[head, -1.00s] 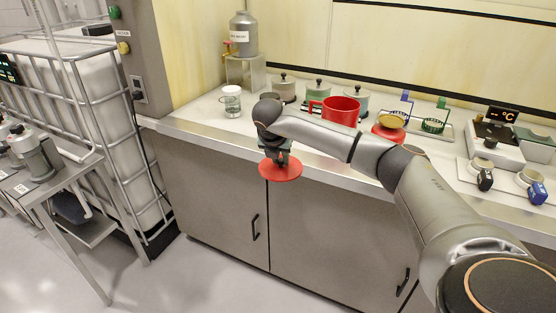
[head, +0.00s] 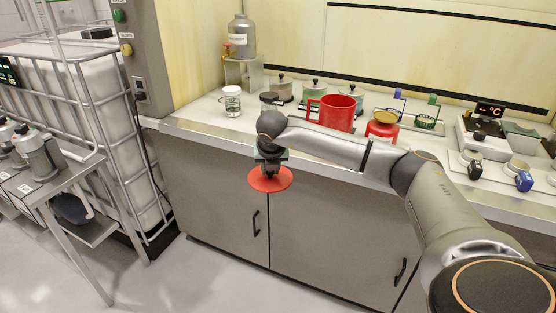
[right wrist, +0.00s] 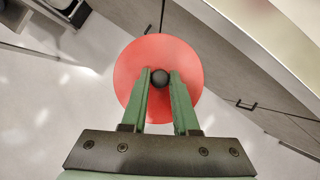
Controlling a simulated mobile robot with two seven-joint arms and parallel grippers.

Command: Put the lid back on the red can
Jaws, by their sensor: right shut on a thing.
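The red lid (head: 270,180) is a flat disc with a dark round knob, held in front of the counter edge, over the floor side of the cabinet. My right gripper (head: 270,163) is shut on the lid's knob; in the right wrist view the green fingers (right wrist: 160,85) close on the knob, with the red lid (right wrist: 130,72) beyond them. The red can (head: 337,112) stands upright on the counter, right of and behind the gripper, with a red handle on its left side. Its top looks open. My left gripper is out of view.
Several grey lidded pots (head: 313,91) stand behind the red can. A red thing with a tan top (head: 384,118) is to its right. A glass jar with a white cap (head: 232,98) is at the counter's left. The counter's front edge (head: 215,135) runs below my forearm.

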